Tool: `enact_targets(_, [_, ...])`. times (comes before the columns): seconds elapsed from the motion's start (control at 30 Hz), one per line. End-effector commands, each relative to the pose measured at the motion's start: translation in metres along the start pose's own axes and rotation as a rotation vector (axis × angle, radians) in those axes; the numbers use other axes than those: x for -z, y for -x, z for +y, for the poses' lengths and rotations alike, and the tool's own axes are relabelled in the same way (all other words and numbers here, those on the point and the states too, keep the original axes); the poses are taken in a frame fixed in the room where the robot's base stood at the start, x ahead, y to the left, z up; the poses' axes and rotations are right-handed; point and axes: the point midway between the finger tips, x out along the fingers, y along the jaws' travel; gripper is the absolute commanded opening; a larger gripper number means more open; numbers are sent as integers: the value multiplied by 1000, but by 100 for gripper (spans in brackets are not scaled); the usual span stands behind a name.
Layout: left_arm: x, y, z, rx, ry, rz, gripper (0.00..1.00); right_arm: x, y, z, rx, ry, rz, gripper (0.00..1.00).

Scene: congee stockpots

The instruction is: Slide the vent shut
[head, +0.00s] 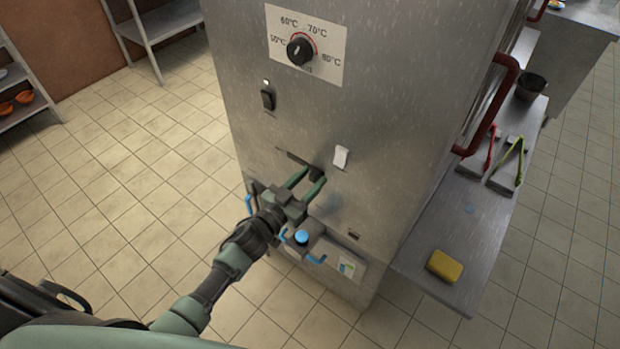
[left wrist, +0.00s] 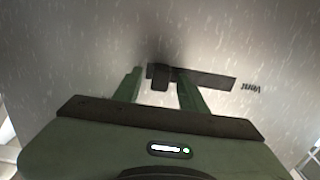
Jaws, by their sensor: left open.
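The vent is a dark narrow slot (head: 297,158) on the front of the steel cabinet, with a small dark slider tab (head: 316,173) at its right end in the head view. In the left wrist view, the slot (left wrist: 212,79) runs right from the tab (left wrist: 160,77), and an upside-down "Vent" label is beside it. My left gripper (head: 309,179) is open at the panel. In the left wrist view, its green fingers (left wrist: 160,83) stand on either side of the tab, with gaps visible. I cannot tell how deep the fingertips reach. My right gripper is not in view.
A red door handle (head: 492,105) sticks out at right. A side shelf holds a yellow sponge (head: 445,266) and tongs (head: 511,164). The floor at left is clear.

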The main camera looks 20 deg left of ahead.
Motion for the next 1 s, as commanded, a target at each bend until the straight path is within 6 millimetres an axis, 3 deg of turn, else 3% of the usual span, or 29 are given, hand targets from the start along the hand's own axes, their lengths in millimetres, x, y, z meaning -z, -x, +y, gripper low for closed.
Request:
enact_targets(0.2, [0,0,0,0,0,-1,42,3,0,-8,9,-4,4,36])
enact_targets(0.37, [0,0,0,0,0,-1,0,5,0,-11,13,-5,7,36])
enact_targets(1.0, [-1,0,0,0,0,-1,0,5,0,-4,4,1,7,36])
